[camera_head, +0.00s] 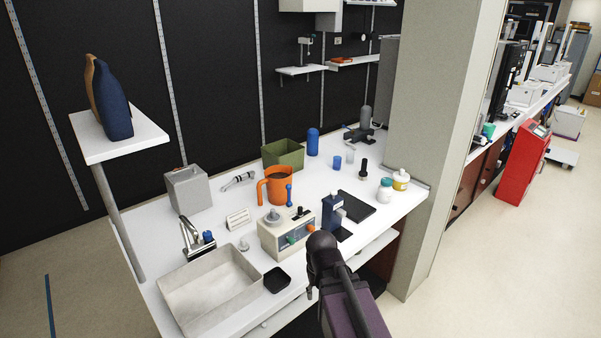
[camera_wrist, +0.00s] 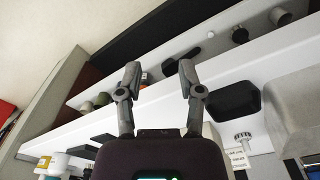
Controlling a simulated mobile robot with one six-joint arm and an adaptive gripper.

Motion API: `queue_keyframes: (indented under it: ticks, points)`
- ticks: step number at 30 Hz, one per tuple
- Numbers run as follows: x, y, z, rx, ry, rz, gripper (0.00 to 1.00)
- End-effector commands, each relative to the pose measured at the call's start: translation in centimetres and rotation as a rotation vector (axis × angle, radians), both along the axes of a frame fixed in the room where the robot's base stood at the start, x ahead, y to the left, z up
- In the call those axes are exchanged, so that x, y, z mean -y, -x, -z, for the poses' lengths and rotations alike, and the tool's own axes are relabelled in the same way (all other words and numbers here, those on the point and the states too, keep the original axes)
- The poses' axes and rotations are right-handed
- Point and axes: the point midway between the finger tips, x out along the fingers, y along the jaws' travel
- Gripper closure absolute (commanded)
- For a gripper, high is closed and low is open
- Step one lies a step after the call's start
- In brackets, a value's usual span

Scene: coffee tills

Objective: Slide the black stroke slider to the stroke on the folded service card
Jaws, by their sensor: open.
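What looks like the card also shows in the wrist view (camera_wrist: 237,158). My gripper (camera_wrist: 158,76) is open and empty, its two fingers apart. It is away from the slider, and the slider cannot be made out in the wrist view.
A sink (camera_head: 208,290) and a black dish (camera_head: 277,281) are left of my arm. An orange jug (camera_head: 276,187) stands behind the machine. A dark blue device (camera_head: 332,212) and a black pad (camera_head: 356,207) are on its right. A pillar (camera_head: 432,120) rises at the counter's right end.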

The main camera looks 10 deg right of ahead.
Motion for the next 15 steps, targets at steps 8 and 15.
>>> queue_keyframes:
  ticks: [8,15]
  points:
    - [0.0,-0.6,-5.9,0.008,0.000,0.010,0.51]
    - [-0.1,-1.6,-10.2,0.013,-0.001,0.036,0.51]
